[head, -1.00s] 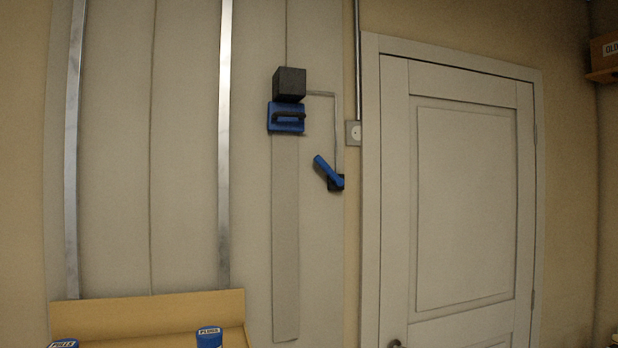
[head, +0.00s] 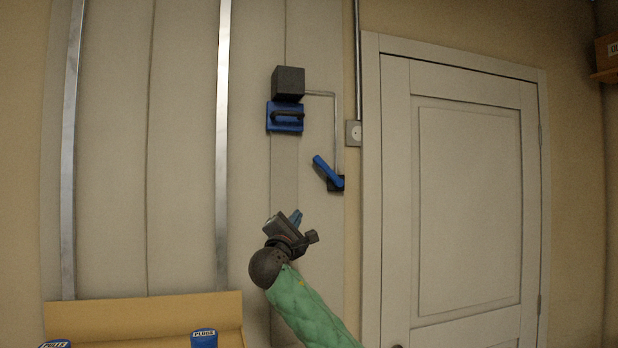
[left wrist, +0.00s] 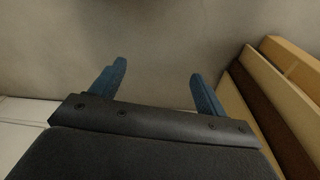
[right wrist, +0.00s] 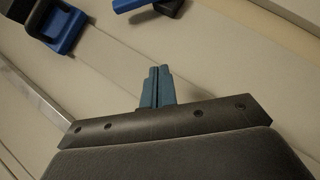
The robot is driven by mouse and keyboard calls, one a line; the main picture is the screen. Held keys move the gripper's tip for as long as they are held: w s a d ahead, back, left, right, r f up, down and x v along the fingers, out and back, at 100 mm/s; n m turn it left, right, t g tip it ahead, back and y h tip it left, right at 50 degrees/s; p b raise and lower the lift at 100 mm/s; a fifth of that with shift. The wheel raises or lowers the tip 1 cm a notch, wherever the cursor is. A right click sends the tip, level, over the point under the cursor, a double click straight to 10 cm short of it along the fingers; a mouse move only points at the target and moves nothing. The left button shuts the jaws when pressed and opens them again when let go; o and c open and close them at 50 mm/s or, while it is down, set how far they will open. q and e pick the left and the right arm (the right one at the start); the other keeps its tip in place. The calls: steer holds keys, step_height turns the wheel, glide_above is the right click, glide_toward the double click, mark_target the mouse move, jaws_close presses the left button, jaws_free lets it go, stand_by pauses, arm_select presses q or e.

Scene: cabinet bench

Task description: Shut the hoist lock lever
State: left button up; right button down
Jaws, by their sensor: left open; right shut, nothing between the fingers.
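The hoist lock lever (head: 325,170) is a blue handle on a dark base on the wall panel, tilted with its free end up and to the left. It also shows at the top of the right wrist view (right wrist: 132,4), partly cut off. My right gripper (head: 296,217) is shut and empty, below and left of the lever, apart from it. Its closed fingers (right wrist: 157,86) show in the right wrist view. My left gripper (left wrist: 157,82) is open and empty in the left wrist view, facing a plain grey surface; it is not in the head view.
A black box (head: 288,83) with a blue handled block (head: 285,117) hangs above left of the lever. A thin conduit (head: 334,125) runs from the box to the lever. A cardboard bin (head: 150,312) stands low left. A white door (head: 465,200) is at right.

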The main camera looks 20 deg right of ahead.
mark_target(328, 171)
arm_select(q)
steer(key=shift+s+r, duration=0.25)
steer(key=shift+s, duration=0.2)
arm_select(e)
steer(key=shift+h, duration=0.5)
steer(key=r, duration=0.1)
steer(key=s+r, duration=0.1)
steer(key=r, duration=0.2)
steer(key=shift+s+a, duration=0.3)
arm_select(q)
steer(key=shift+w, duration=0.2)
arm_select(e)
steer(key=p+x, duration=0.5)
steer(key=x, duration=0.5)
steer(key=shift+r, duration=0.3)
steer(key=shift+d+r+p, duration=0.95)
steer(key=shift+d, duration=0.1)
arm_select(q)
steer(key=s+a+f, duration=0.2)
steer(key=f, duration=0.7)
steer(key=s+a+f, duration=0.3)
steer(key=f, duration=0.6)
steer(key=shift+s+f+t, duration=0.2)
steer(key=shift+f+t, duration=0.2)
arm_select(e)
steer(key=shift+d+r, duration=0.25)
steer(key=shift+d, duration=0.1)
steer(key=shift+w, duration=0.15)
